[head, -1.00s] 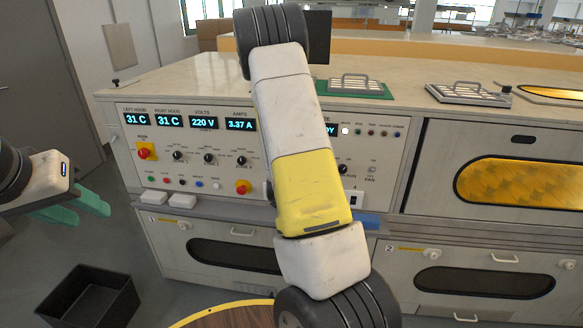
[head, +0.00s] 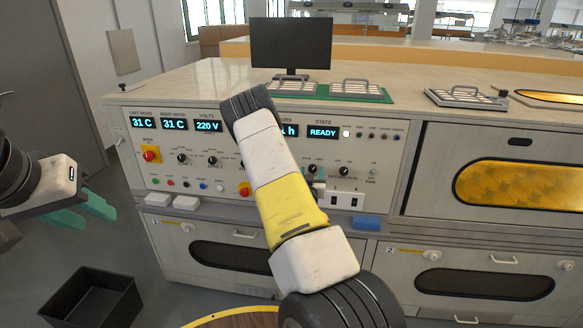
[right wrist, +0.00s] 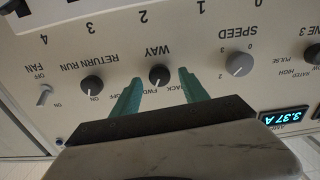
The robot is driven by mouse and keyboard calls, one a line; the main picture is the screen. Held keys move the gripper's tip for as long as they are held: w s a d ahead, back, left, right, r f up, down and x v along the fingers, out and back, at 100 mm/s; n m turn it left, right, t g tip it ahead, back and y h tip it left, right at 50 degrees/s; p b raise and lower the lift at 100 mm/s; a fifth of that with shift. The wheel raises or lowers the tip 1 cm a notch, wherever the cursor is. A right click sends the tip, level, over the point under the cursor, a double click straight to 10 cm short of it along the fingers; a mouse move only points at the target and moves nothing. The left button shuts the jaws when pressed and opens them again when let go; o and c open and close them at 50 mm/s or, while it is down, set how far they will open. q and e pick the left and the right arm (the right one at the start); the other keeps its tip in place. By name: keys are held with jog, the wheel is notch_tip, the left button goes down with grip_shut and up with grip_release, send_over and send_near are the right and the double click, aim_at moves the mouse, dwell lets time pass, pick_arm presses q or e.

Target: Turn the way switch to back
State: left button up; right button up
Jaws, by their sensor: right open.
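The way switch (right wrist: 159,76) is a round black knob on the cream panel, seen upside down in the right wrist view. Its white mark points toward the lettering below it, by FWD. My right gripper (right wrist: 160,76) is open, with one green finger on each side of the knob in that picture and gaps to both. I cannot tell whether the fingertips reach the panel. In the head view the knob (head: 312,169) shows just right of my right arm, which mostly hides that gripper. My left gripper (head: 83,212) is open and empty, well left of the panel.
The return run knob (right wrist: 91,85) and speed knob (right wrist: 239,64) flank the way switch; the fan toggle (right wrist: 45,94) is farther out. A red emergency button (head: 151,155) sits on the panel. A black bin (head: 92,300) stands on the floor. A monitor (head: 290,45) stands on top.

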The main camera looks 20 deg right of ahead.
jog(key=shift+w+d, duration=0.25)
jog(key=shift+w, duration=0.15)
grip_shut()
jog(key=n, duration=0.5)
jog(key=shift+a+n, duration=0.1)
jog(key=shift+n, duration=0.2)
jog(key=n, duration=0.6)
jog(key=shift+f+n, duration=0.1)
jog(key=shift+n, duration=0.2)
dwell(0.4)
